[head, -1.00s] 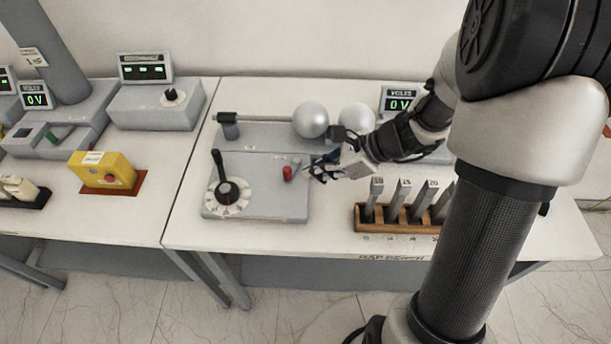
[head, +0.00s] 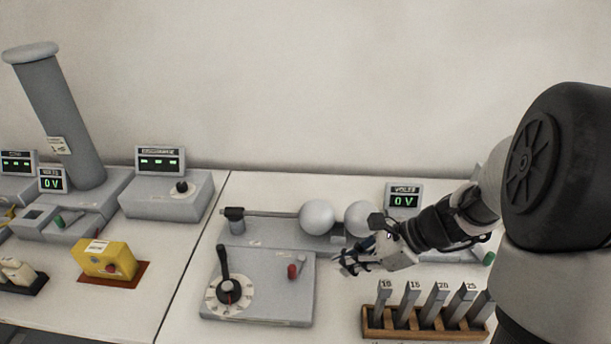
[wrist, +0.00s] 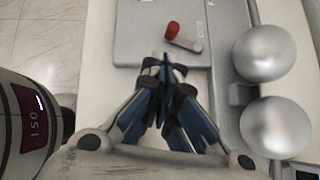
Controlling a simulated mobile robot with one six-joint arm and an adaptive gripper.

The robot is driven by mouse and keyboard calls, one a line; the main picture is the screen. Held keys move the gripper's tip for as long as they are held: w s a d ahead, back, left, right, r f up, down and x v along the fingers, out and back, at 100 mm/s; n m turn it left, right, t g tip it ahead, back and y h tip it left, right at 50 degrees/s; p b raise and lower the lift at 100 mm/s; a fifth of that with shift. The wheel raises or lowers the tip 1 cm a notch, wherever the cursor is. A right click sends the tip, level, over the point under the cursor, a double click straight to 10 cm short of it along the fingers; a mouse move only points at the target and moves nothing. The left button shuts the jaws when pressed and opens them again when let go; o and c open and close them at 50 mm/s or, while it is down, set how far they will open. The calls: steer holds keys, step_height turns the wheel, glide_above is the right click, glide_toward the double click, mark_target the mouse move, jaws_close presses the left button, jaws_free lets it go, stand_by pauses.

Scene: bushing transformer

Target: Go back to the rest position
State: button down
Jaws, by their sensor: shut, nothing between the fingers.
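My gripper (head: 345,265) is above the right bench, just right of the grey panel (head: 275,308) with the black lever dial (head: 228,290) and the red-tipped switch (head: 292,271). In the wrist view, my gripper (wrist: 163,62) is shut with its fingers together and nothing between them. The red-tipped switch (wrist: 172,30) lies just beyond the fingertips there, apart from them as far as I can tell. Two silver spheres show at the right of the wrist view, a nearer one (wrist: 277,128) and a farther one (wrist: 264,54).
A wooden rack (head: 410,334) with several numbered grey pieces stands in front of my gripper. A volts display (head: 404,201) is behind it. On the left bench are a yellow box (head: 106,258), a meter unit (head: 165,195) and a tall grey column (head: 62,120). The wall behind is bare.

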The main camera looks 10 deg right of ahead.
steer(key=s+a+r+n+h, duration=0.2)
steer(key=s+r+n+h, duration=0.2)
steer(key=s+n, duration=0.4)
steer(key=s+a+r+n+h, duration=0.1)
steer(key=s+r+n+h, duration=0.3)
steer(key=s+n, duration=0.5)
step_height(320, 180, up, 2)
steer(key=n, duration=0.6)
steer(key=shift+s+a+t, duration=0.3)
steer(key=shift+a+t, duration=0.1)
steer(key=shift+d, duration=0.15)
